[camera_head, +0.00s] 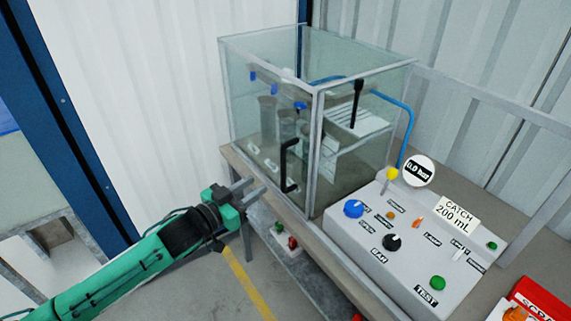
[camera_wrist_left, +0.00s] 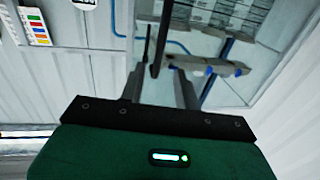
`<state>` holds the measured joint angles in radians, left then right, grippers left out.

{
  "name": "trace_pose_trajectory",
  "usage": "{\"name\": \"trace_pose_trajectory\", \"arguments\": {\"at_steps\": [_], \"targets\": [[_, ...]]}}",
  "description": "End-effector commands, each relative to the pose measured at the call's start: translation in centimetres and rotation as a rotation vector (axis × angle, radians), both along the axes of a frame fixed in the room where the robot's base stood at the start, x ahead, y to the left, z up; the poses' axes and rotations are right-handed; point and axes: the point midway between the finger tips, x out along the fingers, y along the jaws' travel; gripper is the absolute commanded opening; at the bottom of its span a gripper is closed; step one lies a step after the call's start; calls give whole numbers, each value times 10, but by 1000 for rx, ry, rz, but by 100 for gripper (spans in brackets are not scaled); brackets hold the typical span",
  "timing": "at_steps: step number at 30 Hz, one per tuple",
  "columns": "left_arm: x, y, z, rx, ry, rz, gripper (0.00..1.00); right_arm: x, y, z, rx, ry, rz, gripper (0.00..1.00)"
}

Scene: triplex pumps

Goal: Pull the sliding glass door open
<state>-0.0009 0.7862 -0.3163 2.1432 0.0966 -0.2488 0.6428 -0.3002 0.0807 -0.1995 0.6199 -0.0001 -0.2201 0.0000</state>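The sliding glass door (camera_head: 243,105) is the front pane of a clear, grey-framed box on the bench, and it looks closed. Its black upright handle (camera_head: 284,165) sits near the pane's right edge. My left gripper (camera_head: 256,188) is open and empty, in front of the door, to the left of and below the handle. In the left wrist view a black bar, apparently the handle (camera_wrist_left: 163,38), shows beyond and between the two parted fingers (camera_wrist_left: 159,88). Nothing is between the fingertips that I can see. My right gripper is not in view.
Cylinders (camera_head: 266,112) and blue-capped parts stand inside the box. A grey control panel (camera_head: 350,235) with knobs and a round gauge (camera_head: 419,170) is right of it. A blue hose (camera_head: 408,125) runs from the box. The floor (camera_head: 225,285) before the bench is open.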

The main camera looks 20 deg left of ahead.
Motion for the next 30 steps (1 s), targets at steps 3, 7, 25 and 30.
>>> {"name": "trace_pose_trajectory", "arguments": {"at_steps": [3,7,25,30], "targets": [[17,-8,4,-2,-2,1,33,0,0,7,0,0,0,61],[33,-17,4,-2,-1,0,33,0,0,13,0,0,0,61],[100,-50,1,1,0,0,33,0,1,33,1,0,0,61],[102,-52,0,1,0,0,33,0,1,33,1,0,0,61]]}}
